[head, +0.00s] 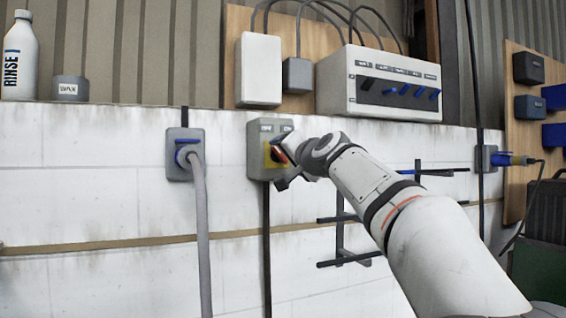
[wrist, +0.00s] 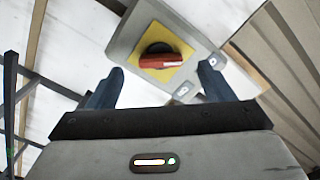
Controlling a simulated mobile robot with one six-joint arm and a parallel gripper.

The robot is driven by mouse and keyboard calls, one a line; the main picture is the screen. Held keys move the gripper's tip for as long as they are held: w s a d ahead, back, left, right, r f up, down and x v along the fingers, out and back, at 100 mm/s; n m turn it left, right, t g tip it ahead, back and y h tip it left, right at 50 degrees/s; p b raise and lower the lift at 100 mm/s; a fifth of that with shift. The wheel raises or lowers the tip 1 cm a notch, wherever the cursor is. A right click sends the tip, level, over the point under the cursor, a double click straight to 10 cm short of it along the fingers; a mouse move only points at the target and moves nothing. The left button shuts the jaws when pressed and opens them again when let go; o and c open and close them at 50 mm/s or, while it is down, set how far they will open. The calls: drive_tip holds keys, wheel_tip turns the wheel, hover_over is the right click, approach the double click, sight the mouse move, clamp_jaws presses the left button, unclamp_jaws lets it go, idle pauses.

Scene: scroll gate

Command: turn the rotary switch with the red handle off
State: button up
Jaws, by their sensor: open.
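The rotary switch is a grey box (head: 257,135) on the white wall, with a yellow plate and a red handle (head: 280,153), partly hidden by my gripper in the head view. In the wrist view the red handle (wrist: 161,62) lies nearly level across a black round base on the yellow plate (wrist: 150,41). My gripper (wrist: 159,69) is open and empty. Its two dark fingers stand apart, one on each side of the handle in the picture, with no visible contact. In the head view my gripper (head: 283,168) is right at the switch's front.
A grey socket (head: 178,165) with a plug and thick cable is left of the switch. A control box (head: 380,85) with blue switches is above right. Dark hooks (head: 340,217) stick out from the wall below my arm. A bottle (head: 19,60) stands on the ledge at left.

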drive_tip(key=shift+v, duration=1.5)
drive_tip(key=s+d+f+n+g+h+p, duration=0.1)
drive_tip(key=s+d+f+g+p, duration=0.3)
drive_tip(key=s+f, duration=0.7)
drive_tip(key=s+d+f+n+g+h+p, duration=0.2)
drive_tip(key=s+d+f+g+h+p, duration=0.1)
drive_tip(key=s+f, duration=0.9)
drive_tip(key=s+d+f+n+g+h+p, duration=0.2)
drive_tip(key=s+d+f+g+p, duration=0.3)
drive_tip(key=s+f, duration=0.7)
drive_tip(key=shift+d+f+g+h+p, duration=0.2)
drive_tip(key=shift+f+g+h+p, duration=0.3)
drive_tip(key=shift+g, duration=0.5)
